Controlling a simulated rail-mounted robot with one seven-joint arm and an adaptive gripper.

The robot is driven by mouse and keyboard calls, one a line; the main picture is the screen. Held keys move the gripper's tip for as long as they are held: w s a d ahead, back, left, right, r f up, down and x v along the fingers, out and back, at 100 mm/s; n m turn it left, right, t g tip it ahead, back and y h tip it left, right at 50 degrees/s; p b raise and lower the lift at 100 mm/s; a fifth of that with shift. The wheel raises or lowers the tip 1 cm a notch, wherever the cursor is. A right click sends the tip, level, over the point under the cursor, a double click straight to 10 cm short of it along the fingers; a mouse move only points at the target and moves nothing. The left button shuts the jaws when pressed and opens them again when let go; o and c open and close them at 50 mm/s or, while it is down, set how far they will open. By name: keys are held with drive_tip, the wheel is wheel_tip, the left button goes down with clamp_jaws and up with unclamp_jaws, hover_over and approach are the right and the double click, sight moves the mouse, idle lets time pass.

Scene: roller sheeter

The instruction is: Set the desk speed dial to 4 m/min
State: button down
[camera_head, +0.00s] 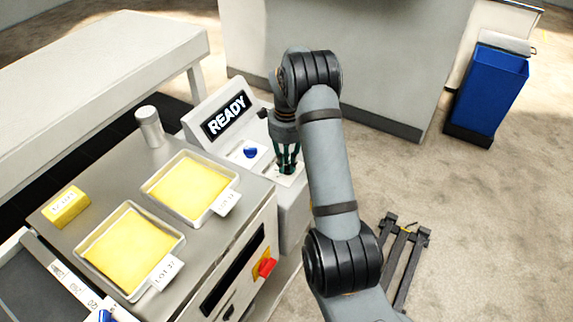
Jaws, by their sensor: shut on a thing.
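The control desk (200,104) stands beyond the metal worktop, with a sloped display (226,115) reading READY. A blue knob (250,152) sits on a white plate on the desk's panel, left of my gripper. My gripper (286,170) points down at the right part of the panel, over a second white plate. Its dark green fingers are shut on what appears to be the speed dial, which they cover. The dial's pointer and scale marks cannot be read here.
Two trays of yellow sheet, one nearer (180,245) and one farther (232,187), carry lot tags. A yellow block (66,207), a metal cylinder (149,127) and a red switch (265,267) are nearby. A blue bin (490,92) stands far right. Floor on the right is mostly open.

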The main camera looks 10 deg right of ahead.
sight(288, 171)
drive_tip(key=n+b, duration=0.1)
drive_tip(key=n, duration=0.2)
drive_tip(key=shift+s+d+n+b, duration=0.15)
drive_tip(key=shift+n+b, duration=0.25)
drive_tip(key=shift+n, duration=1.5)
drive_tip(key=c, duration=1.6)
unclamp_jaws()
drive_tip(key=shift+c, duration=0.2)
wheel_tip(288, 171, up, 12)
